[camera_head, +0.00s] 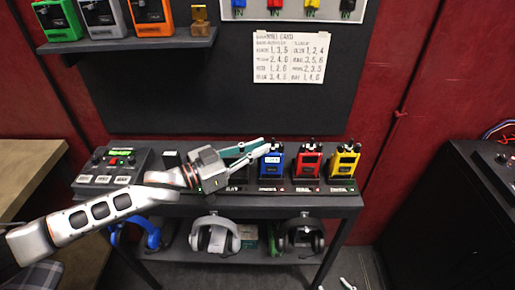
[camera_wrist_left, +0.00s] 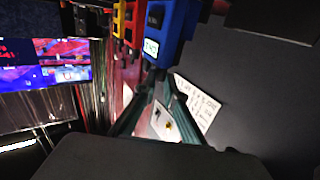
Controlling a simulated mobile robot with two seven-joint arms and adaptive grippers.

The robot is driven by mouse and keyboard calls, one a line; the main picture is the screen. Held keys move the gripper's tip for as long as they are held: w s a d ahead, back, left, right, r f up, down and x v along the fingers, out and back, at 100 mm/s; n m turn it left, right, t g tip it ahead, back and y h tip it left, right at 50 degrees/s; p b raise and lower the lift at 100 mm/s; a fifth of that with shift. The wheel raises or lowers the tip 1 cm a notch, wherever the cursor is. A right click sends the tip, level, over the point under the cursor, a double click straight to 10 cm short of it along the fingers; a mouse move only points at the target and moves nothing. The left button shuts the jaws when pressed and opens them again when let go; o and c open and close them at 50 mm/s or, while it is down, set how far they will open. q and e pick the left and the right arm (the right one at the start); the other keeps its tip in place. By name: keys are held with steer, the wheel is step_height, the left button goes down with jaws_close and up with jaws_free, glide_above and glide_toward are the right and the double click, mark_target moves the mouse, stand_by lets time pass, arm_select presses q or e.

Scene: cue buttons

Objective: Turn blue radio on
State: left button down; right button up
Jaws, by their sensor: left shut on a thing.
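The blue radio (camera_head: 271,167) stands upright in the rack on the table, left of the red radio (camera_head: 307,165) and yellow radio (camera_head: 344,165). Its small pale display shows in the wrist view, where the blue radio (camera_wrist_left: 177,32) hangs at the top. My left gripper (camera_head: 266,144) reaches in from the left at the blue radio's top. Its fingers (camera_wrist_left: 151,78) are shut on a small dark knob there, which they mostly hide. Fingertips of my right gripper (camera_head: 334,286) show at the bottom edge of the head view, apart and empty.
A control box (camera_head: 111,168) with buttons stands left on the table (camera_head: 300,201). Headphones (camera_head: 214,236) hang below. A shelf (camera_head: 130,45) holds other radios, and a paper chart (camera_head: 289,58) is on the board. A dark cabinet (camera_head: 470,190) stands at right.

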arm_select(q)
steer(key=shift+w+a, duration=0.1)
steer(key=shift+a, duration=0.05)
steer(key=c, duration=2.1)
jaws_free()
steer(key=v, duration=1.2)
steer(key=shift+a, duration=0.1)
